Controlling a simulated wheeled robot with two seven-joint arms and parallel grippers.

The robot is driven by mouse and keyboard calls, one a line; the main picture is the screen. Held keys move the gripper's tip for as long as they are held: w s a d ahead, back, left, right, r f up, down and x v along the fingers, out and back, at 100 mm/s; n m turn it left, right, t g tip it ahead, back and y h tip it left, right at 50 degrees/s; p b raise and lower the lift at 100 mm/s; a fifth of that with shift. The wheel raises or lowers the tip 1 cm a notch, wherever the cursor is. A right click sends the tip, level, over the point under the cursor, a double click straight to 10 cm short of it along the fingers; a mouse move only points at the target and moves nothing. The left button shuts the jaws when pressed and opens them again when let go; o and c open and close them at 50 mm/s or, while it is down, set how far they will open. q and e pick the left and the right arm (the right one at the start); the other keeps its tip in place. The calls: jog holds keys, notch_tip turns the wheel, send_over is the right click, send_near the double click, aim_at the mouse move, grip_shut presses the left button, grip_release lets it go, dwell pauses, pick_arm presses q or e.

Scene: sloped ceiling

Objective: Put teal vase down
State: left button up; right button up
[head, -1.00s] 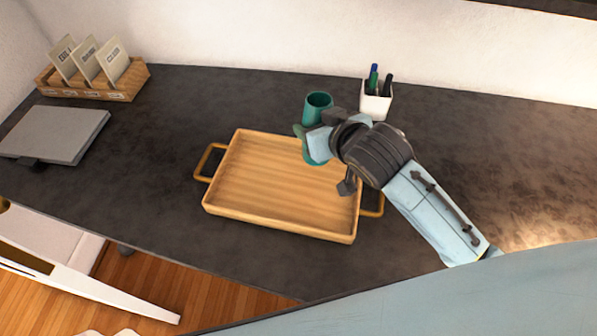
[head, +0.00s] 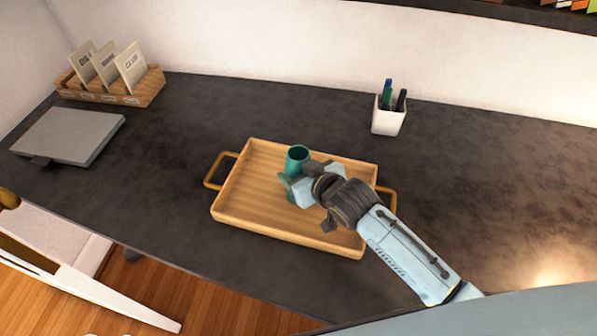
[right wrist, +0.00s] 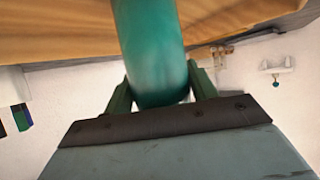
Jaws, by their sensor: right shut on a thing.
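The teal vase (head: 297,158) is held upright over the wooden tray (head: 240,205) in the head view. My right gripper (head: 291,184) is shut on it, with the arm coming in from the lower right. In the right wrist view the vase (right wrist: 150,50) stands between the two green fingers of my right gripper (right wrist: 160,90). The vase's lower part is partly hidden by the gripper in the head view, so I cannot tell whether it touches the tray floor. My left gripper is not in view.
A white pen cup (head: 388,118) with pens stands behind the tray to the right. A grey flat device (head: 68,135) and a wooden card box (head: 110,87) are at the left. The dark counter (head: 480,170) is clear on the right. The rest of the tray looks empty.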

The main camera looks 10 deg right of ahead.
jog(key=shift+f, duration=0.1)
jog(key=o, duration=1.1)
jog(key=shift+s+r, duration=0.2)
jog(key=shift+r, duration=0.05)
jog(key=p+v, duration=0.1)
jog(key=v, duration=1)
jog(key=shift+s+d+r+p, duration=0.15)
jog(key=shift+s+p, duration=0.05)
jog(key=shift+p, duration=0.2)
